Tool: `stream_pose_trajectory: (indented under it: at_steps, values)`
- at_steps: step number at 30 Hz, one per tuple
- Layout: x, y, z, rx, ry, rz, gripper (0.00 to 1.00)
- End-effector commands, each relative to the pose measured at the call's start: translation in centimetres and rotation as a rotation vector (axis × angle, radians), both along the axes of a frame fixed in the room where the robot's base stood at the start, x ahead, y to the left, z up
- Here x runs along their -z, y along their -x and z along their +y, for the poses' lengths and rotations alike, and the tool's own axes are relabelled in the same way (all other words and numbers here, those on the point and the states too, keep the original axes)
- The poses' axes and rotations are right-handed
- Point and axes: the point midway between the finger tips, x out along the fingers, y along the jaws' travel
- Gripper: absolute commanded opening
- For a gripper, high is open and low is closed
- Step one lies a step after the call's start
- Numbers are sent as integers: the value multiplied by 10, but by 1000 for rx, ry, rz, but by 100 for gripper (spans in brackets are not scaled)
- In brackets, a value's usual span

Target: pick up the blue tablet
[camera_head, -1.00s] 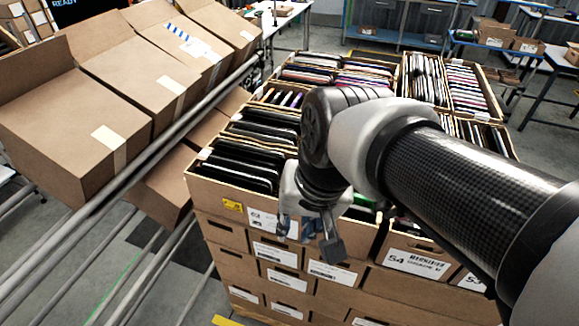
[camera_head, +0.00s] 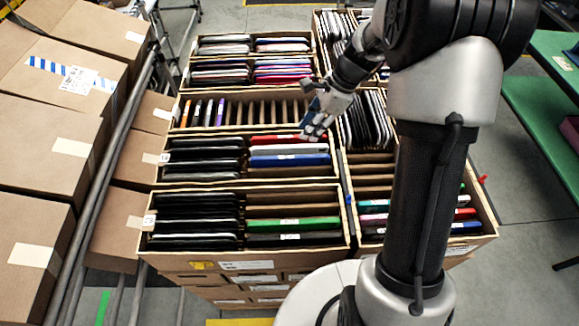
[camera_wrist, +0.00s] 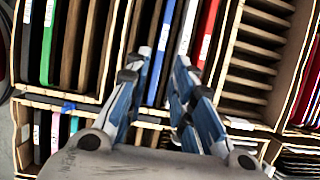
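A blue tablet (camera_head: 290,160) stands on edge in the right half of a carton, in front of a white tablet (camera_head: 290,149) and a red tablet (camera_head: 275,139). In the wrist view the blue tablet (camera_wrist: 160,55) lies across the gap between my fingertips. My gripper (camera_head: 316,131) is above this carton's back right part in the head view. It also shows in the wrist view (camera_wrist: 161,68), with its fingers open and apart on both sides of the blue tablet's line. I cannot tell how far above the tablet the fingertips are.
Cardboard dividers (camera_wrist: 110,55) and neighbouring tablets stand close by. A green tablet (camera_head: 292,224) is in the front carton (camera_head: 150,243). Tilted cartons (camera_head: 62,150) behind metal rails (camera_head: 100,175) line the left. A green table (camera_head: 545,110) stands at the right.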

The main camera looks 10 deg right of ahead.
Motion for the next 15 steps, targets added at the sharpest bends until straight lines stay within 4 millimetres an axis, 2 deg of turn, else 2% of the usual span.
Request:
stream_pose_trajectory:
  at_steps: [3,9,15]
  values:
    - [27,-1,11,-2,-1,5,22]
    - [61,-4,25,-3,0,3,22]
    - [76,-6,31,-3,1,0,22]
